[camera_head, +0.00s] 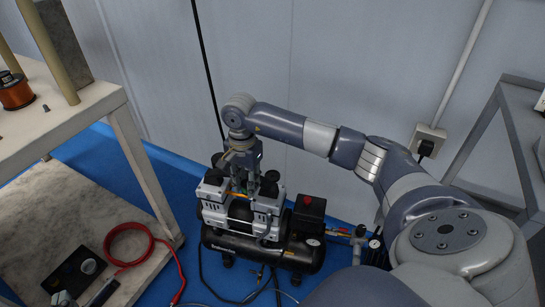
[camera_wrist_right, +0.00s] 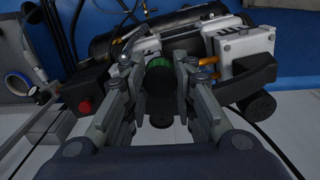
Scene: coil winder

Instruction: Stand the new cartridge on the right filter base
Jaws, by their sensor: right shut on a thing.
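My right gripper (camera_head: 246,183) is above the middle of the air compressor (camera_head: 263,252), pointing down. In the right wrist view, the gripper (camera_wrist_right: 158,72) is shut on a dark round piece with a green band, which I take to be the new cartridge (camera_wrist_right: 158,84). The fingers hide its sides, and I cannot tell whether it touches anything below. The right filter base is not clearly visible behind the gripper.
Black round filters (camera_head: 213,177) stand on the compressor's left side. A black switch box (camera_head: 308,215) with a red top (camera_wrist_right: 85,106) stands at its right. A workbench (camera_head: 70,115) is at the left, with a red cable (camera_head: 128,229) on its lower shelf. The wall is close behind.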

